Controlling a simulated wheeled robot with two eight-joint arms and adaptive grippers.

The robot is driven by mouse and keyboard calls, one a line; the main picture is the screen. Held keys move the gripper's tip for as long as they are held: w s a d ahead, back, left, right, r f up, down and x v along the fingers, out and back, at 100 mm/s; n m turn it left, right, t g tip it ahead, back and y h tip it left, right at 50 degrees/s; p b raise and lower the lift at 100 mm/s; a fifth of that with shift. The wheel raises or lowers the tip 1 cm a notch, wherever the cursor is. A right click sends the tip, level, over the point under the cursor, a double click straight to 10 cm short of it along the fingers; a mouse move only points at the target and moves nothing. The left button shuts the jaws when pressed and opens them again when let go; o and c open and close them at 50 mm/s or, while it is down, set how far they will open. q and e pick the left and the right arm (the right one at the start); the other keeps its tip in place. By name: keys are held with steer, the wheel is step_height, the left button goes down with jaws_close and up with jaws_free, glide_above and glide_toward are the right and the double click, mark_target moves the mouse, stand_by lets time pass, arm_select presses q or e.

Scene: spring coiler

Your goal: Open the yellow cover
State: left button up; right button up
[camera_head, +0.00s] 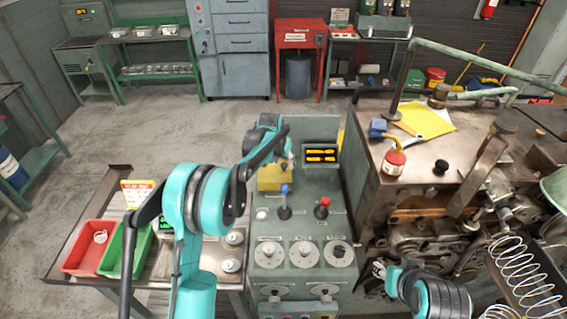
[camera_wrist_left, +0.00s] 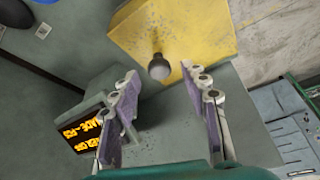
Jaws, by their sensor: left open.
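The yellow cover (camera_head: 272,178) sits on the grey control console (camera_head: 313,215), left of the orange-lit display, and looks closed. In the left wrist view the cover (camera_wrist_left: 180,30) fills the top, with a round grey knob (camera_wrist_left: 158,67) on its near side. My left gripper (camera_head: 286,150) is above the cover's far side and partly hidden by its own wrist. In the wrist view my left gripper (camera_wrist_left: 161,79) is open and empty, its purple-padded fingers spread on either side of the knob; contact is not visible. My right gripper (camera_head: 380,269) is low at the right, beside the console.
The orange-lit display (camera_head: 320,155) stands right of the cover. A blue-topped lever (camera_head: 284,205) and red-topped lever (camera_head: 322,208) rise just in front. The machine bench (camera_head: 360,150) borders the console on the right. Red bin (camera_head: 82,262) and green bin (camera_head: 113,262) sit at left.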

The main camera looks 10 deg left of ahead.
arm_select(q)
steer(key=shift+w+f, duration=0.2)
steer(key=shift+f, duration=0.3)
steer(key=shift+c, duration=0.3)
jaws_close()
steer(key=shift+r, duration=0.1)
